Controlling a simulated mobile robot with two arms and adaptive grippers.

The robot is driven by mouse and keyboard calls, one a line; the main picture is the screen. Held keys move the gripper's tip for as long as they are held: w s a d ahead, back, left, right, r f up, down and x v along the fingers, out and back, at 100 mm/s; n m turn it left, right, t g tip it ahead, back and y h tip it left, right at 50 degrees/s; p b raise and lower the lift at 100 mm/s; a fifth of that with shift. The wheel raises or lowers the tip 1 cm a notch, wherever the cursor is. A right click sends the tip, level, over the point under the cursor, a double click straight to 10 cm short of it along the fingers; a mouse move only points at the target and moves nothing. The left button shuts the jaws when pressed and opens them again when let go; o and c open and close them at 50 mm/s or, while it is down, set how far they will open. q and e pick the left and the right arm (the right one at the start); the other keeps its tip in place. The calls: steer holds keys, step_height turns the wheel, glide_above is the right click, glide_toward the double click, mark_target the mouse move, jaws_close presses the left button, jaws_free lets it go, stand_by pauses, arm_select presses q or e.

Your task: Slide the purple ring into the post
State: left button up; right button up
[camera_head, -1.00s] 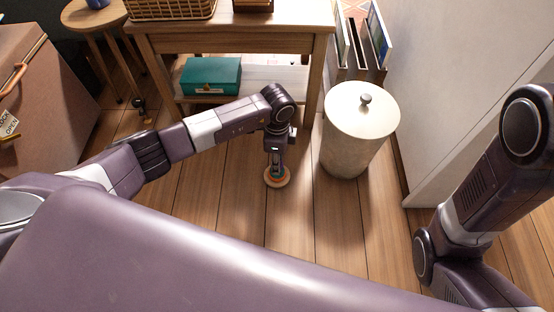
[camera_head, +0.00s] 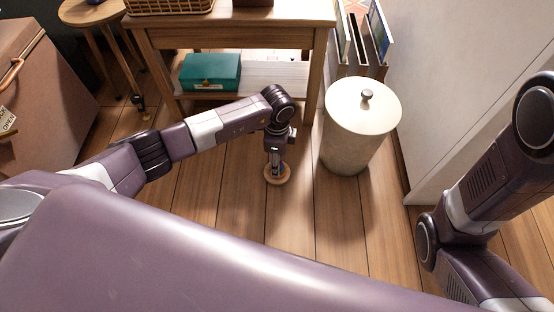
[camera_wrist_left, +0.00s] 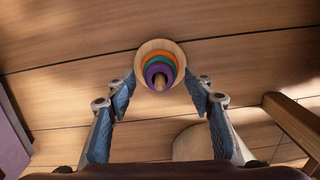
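The purple ring (camera_wrist_left: 149,73) sits around the wooden post (camera_wrist_left: 160,84) as the ring nearest the camera in the left wrist view. An orange ring (camera_wrist_left: 160,58) and a green ring (camera_wrist_left: 158,53) show behind it, over the round pale wooden base (camera_wrist_left: 146,48). The base stands on the floor and also shows in the head view (camera_head: 286,178), where my gripper hides the rings. My left gripper (camera_wrist_left: 160,80) is open, its fingertips apart on either side of the stack, with nothing held between them. My right arm is at the right; its gripper is out of view.
A lidded cream bin (camera_head: 350,140) stands right of the post. A wooden table (camera_head: 230,40) with a teal box (camera_head: 210,73) on its lower shelf is behind. A brown case (camera_head: 40,90) is at far left. Floor in front of the post is clear.

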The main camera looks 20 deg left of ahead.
arm_select(q)
steer(key=shift+r, duration=0.4)
step_height(320, 180, up, 11)
steer(key=shift+r, duration=0.15)
stand_by(0.6)
